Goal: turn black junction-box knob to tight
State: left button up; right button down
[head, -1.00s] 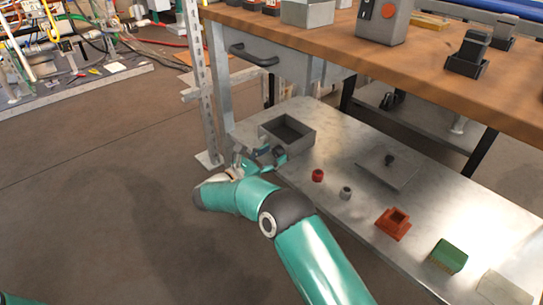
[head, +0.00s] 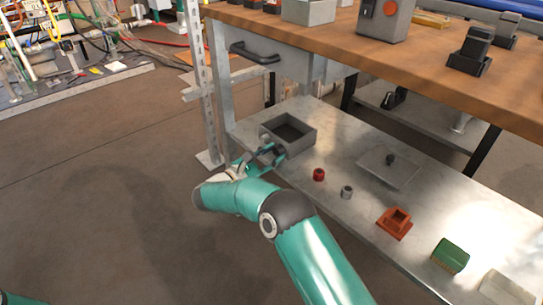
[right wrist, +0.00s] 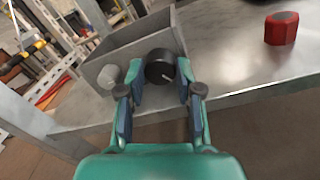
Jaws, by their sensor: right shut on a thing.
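The black knob (right wrist: 160,68) with a pale pointer mark is on the outer wall of the grey open junction box (right wrist: 124,56). The box also shows in the head view (head: 303,142), on the lower metal shelf. My right gripper (right wrist: 160,90) is shut on the black knob, with one finger on each side of it. In the head view my right gripper (head: 272,154) is at the near side of the box, and the knob is mostly hidden by the fingers. My left gripper is not in view.
A grey round fitting (right wrist: 108,76) is on the box wall left of the knob. A red knob (head: 319,174), a small grey part (head: 347,192), a grey plate (head: 375,172) and an orange part (head: 394,224) lie along the shelf. The wooden bench top (head: 420,75) overhangs above.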

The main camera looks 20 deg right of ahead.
jog(key=c, duration=0.8)
grip_release()
jog(key=shift+o, duration=0.2)
jog(key=shift+a, duration=0.1)
jog(key=v, duration=1.2)
